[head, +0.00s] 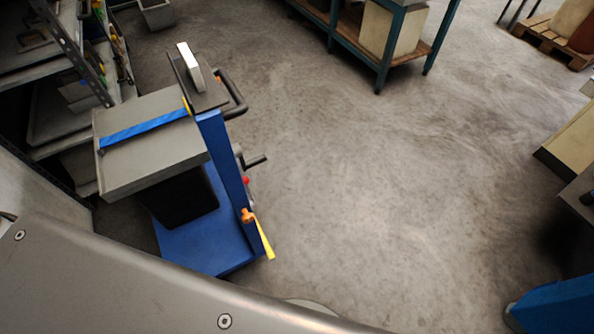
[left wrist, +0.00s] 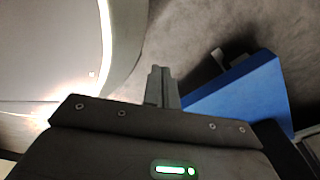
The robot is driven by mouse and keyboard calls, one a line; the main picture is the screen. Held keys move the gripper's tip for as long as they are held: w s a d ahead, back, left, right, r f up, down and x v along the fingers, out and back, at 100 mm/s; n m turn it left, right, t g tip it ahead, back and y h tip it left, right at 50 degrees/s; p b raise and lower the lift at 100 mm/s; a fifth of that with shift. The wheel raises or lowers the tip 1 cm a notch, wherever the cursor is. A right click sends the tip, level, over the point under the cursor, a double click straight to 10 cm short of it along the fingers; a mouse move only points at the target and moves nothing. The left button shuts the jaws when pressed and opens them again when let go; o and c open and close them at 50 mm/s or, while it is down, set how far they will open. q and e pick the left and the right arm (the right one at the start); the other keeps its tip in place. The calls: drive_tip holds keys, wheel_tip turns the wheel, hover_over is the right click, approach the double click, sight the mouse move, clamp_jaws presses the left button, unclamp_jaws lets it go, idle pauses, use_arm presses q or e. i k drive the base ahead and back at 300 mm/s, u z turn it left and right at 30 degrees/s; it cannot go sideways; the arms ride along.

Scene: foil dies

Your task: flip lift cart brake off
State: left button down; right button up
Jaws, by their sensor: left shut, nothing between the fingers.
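The lift cart stands at the left in the head view, with a blue base (head: 190,245), a blue upright post (head: 226,160) and a grey platform (head: 150,170). A lever with an orange hub (head: 248,215) and a yellow handle (head: 265,240) is on the post's side near the base, its handle slanting down and right; I take it to be the brake. My left gripper (left wrist: 161,72) shows only in the left wrist view, shut and empty. A blue surface (left wrist: 240,95), which looks like the cart's base, is to its right. The lever cannot be made out there. My right gripper is out of view.
A push handle (head: 238,95), a dark crank (head: 254,161) and a red knob (head: 246,181) are on the cart. A shelf rack (head: 75,60) stands close at its left. Open concrete floor (head: 380,190) lies to its right. A teal-framed bench (head: 385,60) is at the back.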

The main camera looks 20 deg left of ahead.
sight(246, 181)
drive_tip(key=z, duration=0.6)
drive_tip(key=i, duration=3.35)
drive_tip(key=u, duration=3.3)
